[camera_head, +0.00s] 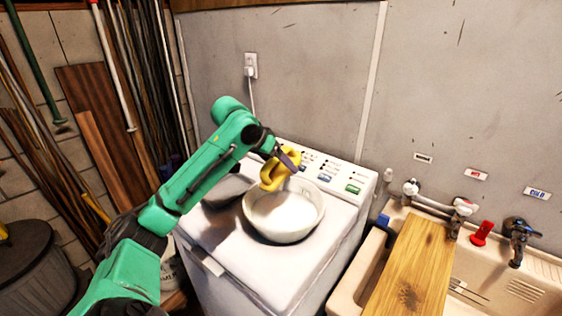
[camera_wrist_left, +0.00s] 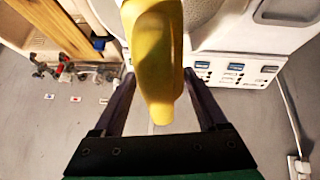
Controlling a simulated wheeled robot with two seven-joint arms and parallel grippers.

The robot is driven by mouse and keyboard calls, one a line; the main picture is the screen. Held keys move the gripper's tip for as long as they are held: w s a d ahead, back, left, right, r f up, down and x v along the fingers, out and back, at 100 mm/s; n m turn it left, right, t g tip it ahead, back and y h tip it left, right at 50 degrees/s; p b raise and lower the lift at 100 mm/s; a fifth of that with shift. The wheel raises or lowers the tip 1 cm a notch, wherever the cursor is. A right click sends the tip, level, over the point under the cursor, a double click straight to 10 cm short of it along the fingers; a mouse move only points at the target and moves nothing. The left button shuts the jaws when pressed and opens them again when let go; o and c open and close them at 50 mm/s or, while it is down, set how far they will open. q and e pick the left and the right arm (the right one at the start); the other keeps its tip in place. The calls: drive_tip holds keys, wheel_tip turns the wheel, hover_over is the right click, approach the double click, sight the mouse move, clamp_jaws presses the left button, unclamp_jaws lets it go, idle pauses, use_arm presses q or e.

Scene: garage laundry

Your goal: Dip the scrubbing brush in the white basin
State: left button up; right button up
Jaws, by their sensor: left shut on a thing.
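The yellow scrubbing brush (camera_head: 274,175) is held by my left gripper (camera_head: 284,160) above the far side of the white basin. In the left wrist view the brush (camera_wrist_left: 155,60) sits between the two dark fingers of my left gripper (camera_wrist_left: 158,82), which is shut on it. Its bristles cannot be made out. The white basin (camera_head: 287,237) stands on the white washing machine and looks filled with something white. The brush overlaps the basin's back rim in the head view; I cannot tell whether they touch. My right gripper is not in view.
The washing machine (camera_head: 232,265) has a control panel (camera_head: 335,178) along its back. A sink (camera_head: 345,285) with a wooden board (camera_head: 412,268) and taps is at the right. Poles and planks lean at the left.

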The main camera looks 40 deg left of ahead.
use_arm(q)
wheel_tip(320, 180, down, 3)
drive_tip(key=shift+s+d+r+b, duration=0.15)
drive_tip(key=shift+b, duration=0.9)
drive_tip(key=f+b, duration=0.2)
drive_tip(key=f, duration=0.1)
drive_tip(key=shift+w+a+f+b, duration=0.2)
drive_tip(key=shift+w+a+b, duration=0.1)
drive_tip(key=shift+b, duration=0.1)
wheel_tip(320, 180, down, 6)
drive_tip(key=b, duration=0.3)
drive_tip(key=shift+d+r, duration=0.1)
drive_tip(key=shift+r, duration=0.1)
drive_tip(key=shift+s, duration=0.1)
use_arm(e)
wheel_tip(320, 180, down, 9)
use_arm(q)
drive_tip(key=shift+r, duration=0.1)
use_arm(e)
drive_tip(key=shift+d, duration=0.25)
use_arm(q)
wheel_tip(320, 180, up, 11)
drive_tip(key=p, duration=1.1)
drive_tip(key=shift+r+p, duration=0.1)
drive_tip(key=shift+p, duration=0.25)
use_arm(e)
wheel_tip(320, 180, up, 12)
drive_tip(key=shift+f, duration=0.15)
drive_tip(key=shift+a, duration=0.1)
